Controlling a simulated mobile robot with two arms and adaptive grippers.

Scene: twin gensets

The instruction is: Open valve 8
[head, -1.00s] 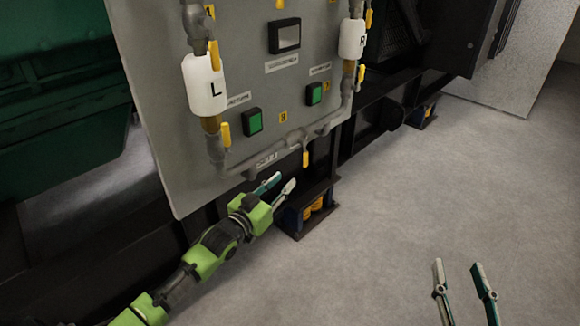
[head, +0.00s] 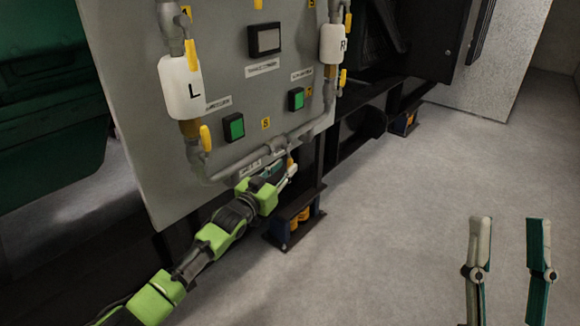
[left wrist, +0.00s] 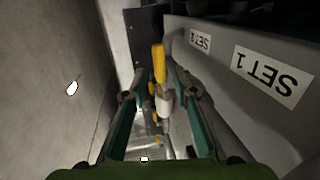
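A yellow valve handle (head: 290,162) hangs from the bottom pipe of the grey panel, below a small yellow number tag (head: 265,123) that is too small to read surely. My left gripper (head: 282,170) is at this handle and partly covers it. In the left wrist view the yellow handle (left wrist: 158,62) shows between the two fingertips of the open left gripper (left wrist: 157,80); I cannot tell whether either finger touches it. My right gripper (head: 508,245) is open and empty over the floor at the lower right.
The grey panel (head: 150,150) carries white L (head: 182,88) and R (head: 332,44) canisters, green buttons (head: 233,127) and other yellow handles. SET 1 (left wrist: 272,76) and SET 2 labels are close beside the left gripper. A black frame runs below; the floor (head: 400,230) at right is clear.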

